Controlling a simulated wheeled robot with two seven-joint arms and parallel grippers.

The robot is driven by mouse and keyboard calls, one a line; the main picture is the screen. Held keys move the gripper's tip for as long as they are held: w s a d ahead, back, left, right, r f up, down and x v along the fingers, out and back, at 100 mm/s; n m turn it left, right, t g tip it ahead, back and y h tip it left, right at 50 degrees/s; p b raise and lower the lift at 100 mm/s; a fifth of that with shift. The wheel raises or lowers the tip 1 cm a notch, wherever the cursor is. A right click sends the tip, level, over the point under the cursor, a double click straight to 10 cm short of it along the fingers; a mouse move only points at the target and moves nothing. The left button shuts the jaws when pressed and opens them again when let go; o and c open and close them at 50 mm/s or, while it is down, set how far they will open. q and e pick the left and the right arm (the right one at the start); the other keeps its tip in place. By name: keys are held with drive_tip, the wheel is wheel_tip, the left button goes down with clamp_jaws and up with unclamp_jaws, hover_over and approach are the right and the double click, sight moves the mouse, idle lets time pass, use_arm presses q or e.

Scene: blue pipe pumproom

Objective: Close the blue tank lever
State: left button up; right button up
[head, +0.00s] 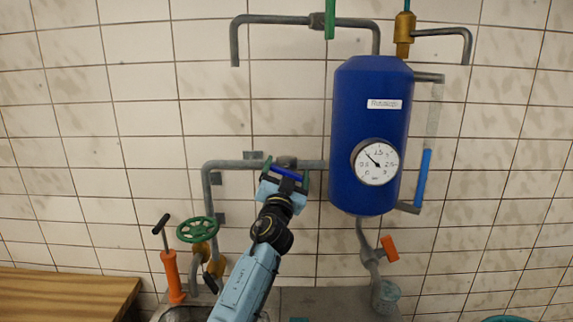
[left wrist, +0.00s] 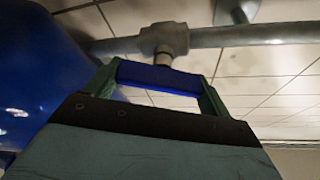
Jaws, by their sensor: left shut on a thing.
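The blue tank (head: 345,110) hangs on the tiled wall, with a round gauge (head: 375,162) on its front. A grey pipe (head: 232,165) enters its left side and carries a valve (head: 287,161). The blue lever (head: 290,174) sits at this valve, partly hidden by my gripper. My left gripper (head: 286,175) is shut on the lever, one green finger at each end of it. In the left wrist view, the lever (left wrist: 160,76) spans between the two green fingers, just below the valve body (left wrist: 164,40). My right gripper is not in view.
A green handwheel (head: 197,230) and an orange hand pump (head: 173,277) stand at lower left. An orange lever (head: 390,248) is below the tank, and a green lever (head: 330,18) is above it. A wooden surface (head: 65,294) is at far left.

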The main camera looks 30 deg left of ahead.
use_arm(q)
drive_tip(key=m+h+p, duration=0.2)
drive_tip(key=m, duration=0.2)
drive_tip(key=shift+r, duration=0.15)
drive_tip(key=shift+m+h+p, duration=0.45)
drive_tip(key=shift+m+h, duration=0.05)
drive_tip(key=shift+m, duration=0.7)
drive_tip(key=m, duration=0.1)
drive_tip(key=m+h, duration=0.1)
drive_tip(key=m, duration=0.1)
drive_tip(key=m+g, duration=0.1)
drive_tip(key=shift+f+h, duration=0.25)
drive_tip(key=shift+h, duration=0.05)
drive_tip(key=shift+w+d+f+m+g+h, duration=0.1)
drive_tip(key=shift+m+g+h, duration=0.25)
drive_tip(key=shift+m, duration=0.85)
drive_tip(key=shift+d+f+m+g+h, duration=0.15)
drive_tip(key=shift+m+g, duration=0.3)
drive_tip(key=shift+m, duration=0.75)
drive_tip(key=shift+a+r, duration=0.1)
drive_tip(key=o, duration=0.9)
